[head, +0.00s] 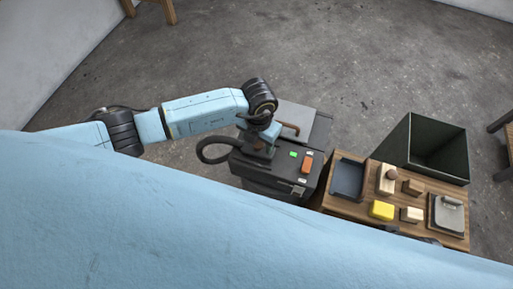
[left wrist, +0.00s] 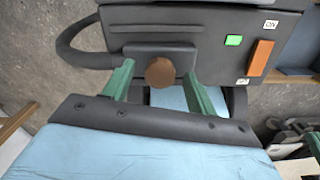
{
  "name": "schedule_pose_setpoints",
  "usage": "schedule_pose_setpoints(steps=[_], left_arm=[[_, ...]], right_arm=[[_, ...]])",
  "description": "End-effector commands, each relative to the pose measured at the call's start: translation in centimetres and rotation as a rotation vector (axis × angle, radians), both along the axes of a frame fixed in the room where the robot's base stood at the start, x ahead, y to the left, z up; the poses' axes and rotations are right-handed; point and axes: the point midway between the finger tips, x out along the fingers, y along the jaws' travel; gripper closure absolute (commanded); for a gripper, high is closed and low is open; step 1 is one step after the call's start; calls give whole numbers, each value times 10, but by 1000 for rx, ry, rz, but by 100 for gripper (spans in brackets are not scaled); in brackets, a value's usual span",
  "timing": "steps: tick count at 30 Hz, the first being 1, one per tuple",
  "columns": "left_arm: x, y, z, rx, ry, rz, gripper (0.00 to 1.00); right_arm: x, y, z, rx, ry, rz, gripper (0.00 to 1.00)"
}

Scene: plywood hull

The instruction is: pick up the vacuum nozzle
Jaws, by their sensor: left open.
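The vacuum nozzle is a dark block with a round brown knob (left wrist: 160,72), seen in the left wrist view with a black hose (left wrist: 75,45) curving off to its left. It is at the near side of the dark vacuum box (left wrist: 220,30). My left gripper (left wrist: 160,80) is open, its green fingers on either side of the knob with gaps showing. In the head view my left gripper (head: 258,152) is over the box's left part and hides most of the nozzle; the hose (head: 212,150) loops out left. Green parts at the lower right of the wrist view may be my right gripper (left wrist: 300,138).
The box carries a green light (head: 293,154) and an orange switch (head: 307,163). To its right a wooden bench (head: 345,206) holds a dark tray (head: 349,178), wooden blocks, a yellow block (head: 382,210) and a grey plate. A dark open bin (head: 410,140) stands behind.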

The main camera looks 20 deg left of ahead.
Motion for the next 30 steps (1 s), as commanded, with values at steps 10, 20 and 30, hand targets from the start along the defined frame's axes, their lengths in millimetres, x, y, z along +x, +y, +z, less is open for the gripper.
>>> schedule_pose_setpoints(steps=[10, 20, 30], left_arm=[[0, 0, 0, 0, 0, 0, 79], [0, 0, 1, 0, -1, 0, 100], [1, 0, 13, 0, -2, 0, 100]], right_arm=[[0, 0, 0, 0, 0, 0, 100], [0, 0, 0, 0, 0, 0, 100], [0, -3, -7, -5, 3, 0, 100]])
